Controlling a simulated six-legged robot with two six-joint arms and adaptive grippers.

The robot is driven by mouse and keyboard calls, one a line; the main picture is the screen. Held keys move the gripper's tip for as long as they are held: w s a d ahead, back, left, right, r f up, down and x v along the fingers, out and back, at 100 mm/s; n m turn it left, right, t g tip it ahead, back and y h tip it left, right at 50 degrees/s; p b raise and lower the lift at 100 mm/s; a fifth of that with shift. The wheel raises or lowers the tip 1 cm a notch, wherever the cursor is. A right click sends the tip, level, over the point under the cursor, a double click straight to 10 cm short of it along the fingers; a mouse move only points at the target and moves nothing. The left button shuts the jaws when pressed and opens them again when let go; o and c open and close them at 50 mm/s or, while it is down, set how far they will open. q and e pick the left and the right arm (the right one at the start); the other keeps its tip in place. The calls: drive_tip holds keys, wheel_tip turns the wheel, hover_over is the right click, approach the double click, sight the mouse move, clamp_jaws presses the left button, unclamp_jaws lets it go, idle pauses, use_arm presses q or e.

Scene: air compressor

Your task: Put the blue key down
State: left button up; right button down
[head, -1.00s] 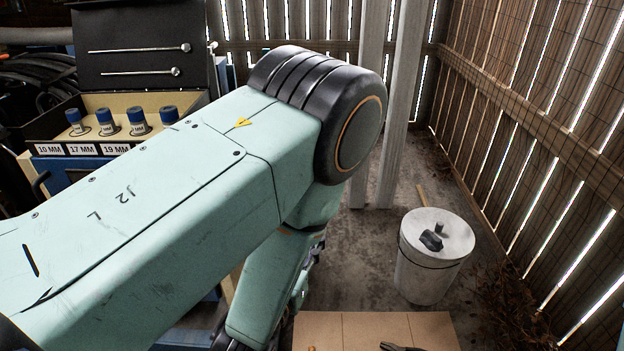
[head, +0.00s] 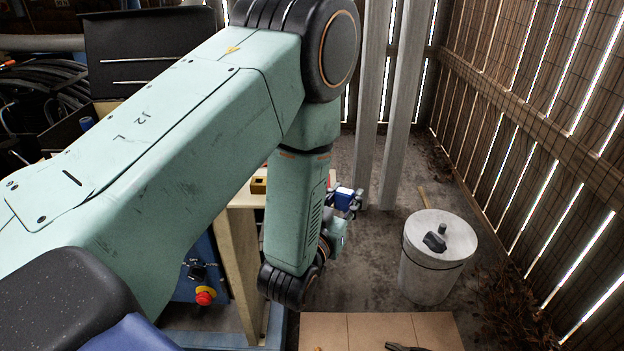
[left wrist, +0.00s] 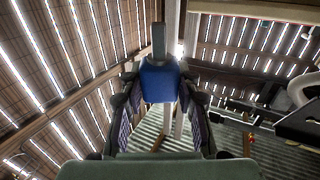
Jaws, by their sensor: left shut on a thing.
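The blue key shows in the left wrist view as a blue block (left wrist: 158,82) with a grey shaft pointing away from the gripper. My left gripper (left wrist: 159,98) is shut on the blue block, one dark finger on each side. In the head view a small part of the blue key (head: 344,197) and the left gripper (head: 354,201) show just right of my forearm, beside the workbench end. The arm hides most of the gripper there. My right gripper is not in view.
A white-lidded drum (head: 436,262) with small objects on top stands at right. A wooden top with pliers (head: 405,347) lies at the front. A red emergency button (head: 204,297) shows below the arm. A black case lid (head: 150,45) stands behind. Grey posts rise at the back.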

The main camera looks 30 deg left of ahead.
use_arm(q)
drive_tip(key=w+a+r+y+p, duration=0.1)
drive_tip(key=w+a+r+p, duration=0.15)
drive_tip(key=a+r, duration=0.3)
drive_tip(key=w+a+r+p, duration=0.1)
drive_tip(key=w+a+r, duration=0.3)
drive_tip(key=a, duration=0.3)
wheel_tip(320, 180, down, 6)
drive_tip(key=shift+d+r+b, duration=0.15)
drive_tip(key=shift+b, duration=0.65)
drive_tip(key=f+b, duration=0.1)
drive_tip(key=f, duration=0.2)
drive_tip(key=shift+s+f, duration=0.2)
drive_tip(key=shift+w+f, duration=0.15)
drive_tip(key=shift+w, duration=0.1)
drive_tip(key=shift+s+f, duration=0.1)
drive_tip(key=o, duration=0.8)
drive_tip(key=shift+s, duration=0.15)
drive_tip(key=o, duration=0.3)
drive_tip(key=shift+w, duration=0.2)
drive_tip(key=shift+o, duration=0.2)
